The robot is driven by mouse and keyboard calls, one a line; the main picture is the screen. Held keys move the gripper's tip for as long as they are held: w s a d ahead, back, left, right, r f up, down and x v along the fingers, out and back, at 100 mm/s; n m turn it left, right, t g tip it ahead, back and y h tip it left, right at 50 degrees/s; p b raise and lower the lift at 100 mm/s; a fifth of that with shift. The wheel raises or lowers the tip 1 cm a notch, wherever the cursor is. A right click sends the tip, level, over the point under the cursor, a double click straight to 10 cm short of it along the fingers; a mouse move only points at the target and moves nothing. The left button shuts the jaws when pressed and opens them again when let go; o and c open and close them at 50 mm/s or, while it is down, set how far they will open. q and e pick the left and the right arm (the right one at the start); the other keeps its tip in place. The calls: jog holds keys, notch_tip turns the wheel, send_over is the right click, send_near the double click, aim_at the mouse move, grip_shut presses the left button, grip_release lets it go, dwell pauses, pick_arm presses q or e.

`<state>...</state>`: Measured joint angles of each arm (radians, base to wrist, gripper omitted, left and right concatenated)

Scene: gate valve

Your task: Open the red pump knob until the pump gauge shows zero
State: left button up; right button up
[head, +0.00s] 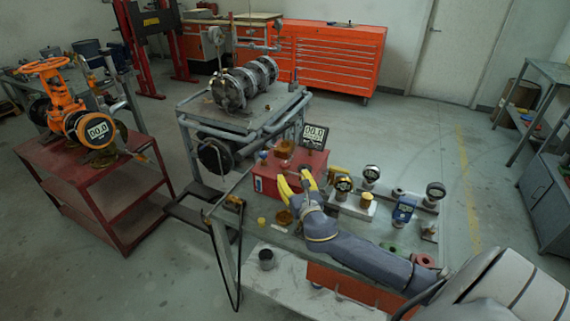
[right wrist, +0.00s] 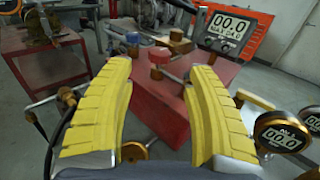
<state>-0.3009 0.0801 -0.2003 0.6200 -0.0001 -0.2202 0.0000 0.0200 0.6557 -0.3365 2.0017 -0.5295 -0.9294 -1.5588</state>
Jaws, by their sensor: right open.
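The red pump box (head: 266,181) sits on the bench in the head view and lies between my fingers in the right wrist view (right wrist: 160,105). A red knob (right wrist: 159,56) shows on its top in the right wrist view, beyond my fingertips. The pump gauge (head: 314,135) stands behind the box and reads 00.0; it also shows in the right wrist view (right wrist: 233,26). My right gripper (head: 297,181) has yellow fingers, spread apart and empty, at the near side of the box. No contact with the knob is visible. My left gripper is not in view.
Several round gauges (head: 371,173) and fittings stand right of my right gripper on the bench. A flanged pipe assembly (head: 240,88) stands behind the pump. Open floor lies beyond.

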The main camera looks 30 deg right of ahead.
aim_at(286, 166)
jog(key=x, duration=0.9)
jog(key=shift+w, duration=0.1)
jog(key=shift+c, duration=0.4)
jog(key=c, duration=1.1)
